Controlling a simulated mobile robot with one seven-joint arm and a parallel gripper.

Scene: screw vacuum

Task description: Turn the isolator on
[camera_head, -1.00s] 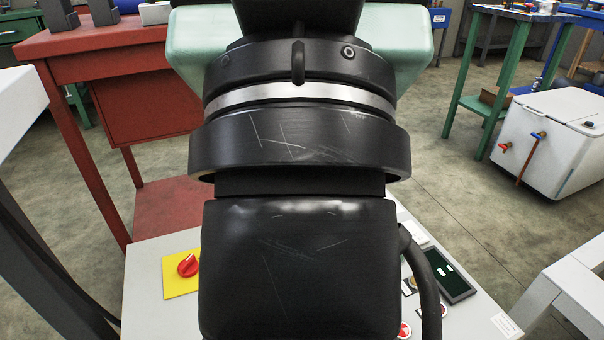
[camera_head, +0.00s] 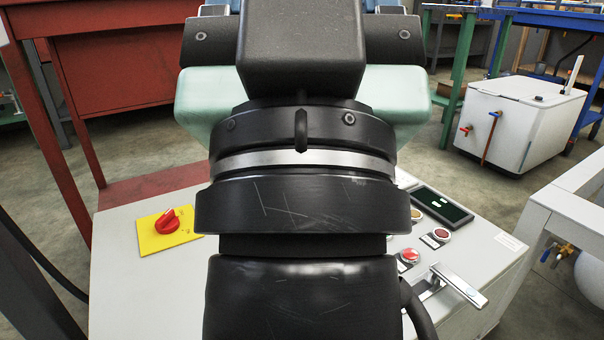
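The isolator is a red rotary knob (camera_head: 167,222) on a yellow square plate, at the left of the sloping grey control panel (camera_head: 130,285). Its handle sits at a slant; the plate's markings are too small to read. My black arm fills the middle of the view and hides the centre of the panel. The isolator stands clear to the left of the arm, with nothing touching it. My gripper's fingertips do not show, so whether they are open or shut is not visible.
Right of my arm the panel carries a red button (camera_head: 408,257), a dark display (camera_head: 442,207) and a metal lever handle (camera_head: 459,285). A red bench (camera_head: 120,68) stands behind left. A white box with taps (camera_head: 525,120) stands right. A white frame (camera_head: 570,215) is near right.

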